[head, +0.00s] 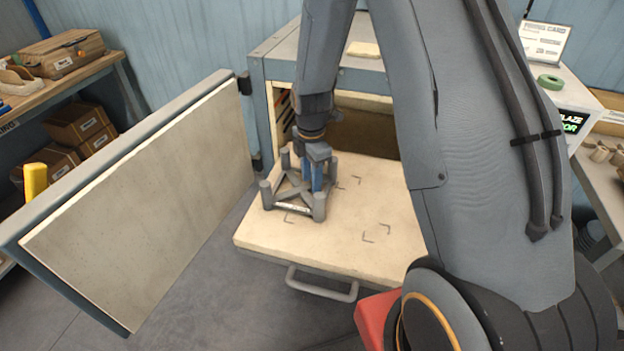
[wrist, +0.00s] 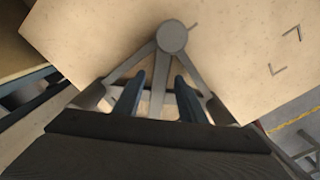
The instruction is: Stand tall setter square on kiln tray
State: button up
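The tall setter (head: 319,207), a grey frame with round posts joined by bars, stands upright on the left part of the pale kiln tray (head: 275,243). In the wrist view, one round post top (wrist: 172,37) shows with bars spreading from it, above the bare tray surface (wrist: 110,30). My gripper (head: 318,184) reaches down into the setter from above. Its two blue fingers (wrist: 160,82) are apart, with a gap visible between them. Contact between fingers and bars cannot be made out. Dark corner marks (head: 376,234) are drawn on the tray; some lie beside the setter.
The kiln door (head: 150,190) hangs open at the left. The kiln body (head: 275,60) stands behind the tray, and a metal handle (head: 322,290) is at its front. The tray's right part is bare. Shelves with boxes (head: 80,120) stand far left.

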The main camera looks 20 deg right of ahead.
notch_tip(320, 180, up, 11)
jog(key=b, duration=0.3)
jog(key=s+r+m+t, duration=0.1)
jog(key=s+m, duration=1.6)
jog(key=m, duration=0.3)
